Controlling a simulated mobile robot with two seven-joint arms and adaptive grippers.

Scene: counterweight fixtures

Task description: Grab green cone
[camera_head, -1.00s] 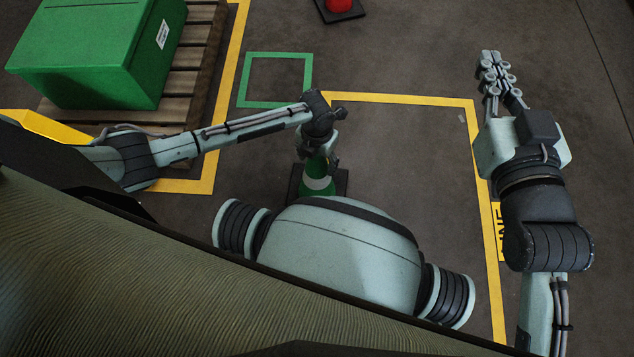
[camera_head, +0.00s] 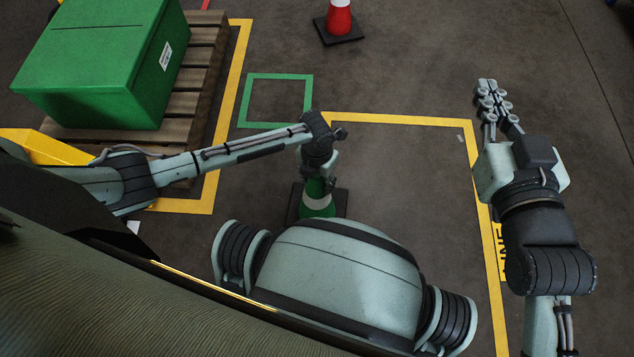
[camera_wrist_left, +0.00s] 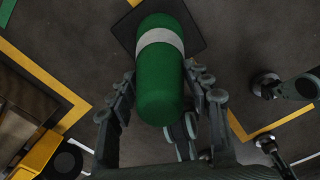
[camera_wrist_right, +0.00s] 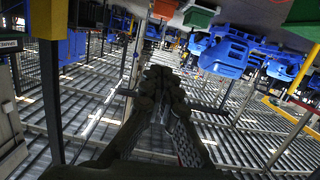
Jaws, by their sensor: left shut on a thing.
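The green cone (camera_head: 318,197) has a white band and a dark square base. It stands on the floor in front of my body, and its top is hidden under my left gripper (camera_head: 319,165). In the left wrist view the cone (camera_wrist_left: 160,85) lies between the two fingers of my left gripper (camera_wrist_left: 160,78), which is shut on it. My right gripper (camera_head: 495,105) is held out at the right, far from the cone. Its fingers are together and empty, as the right wrist view also shows (camera_wrist_right: 160,85).
A green box (camera_head: 95,70) sits on a wooden pallet (camera_head: 200,80) at the upper left. A green floor square (camera_head: 280,76) lies beyond my left arm. A red cone (camera_head: 339,18) stands at the top. Yellow floor lines (camera_head: 400,119) run around; the floor between is bare.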

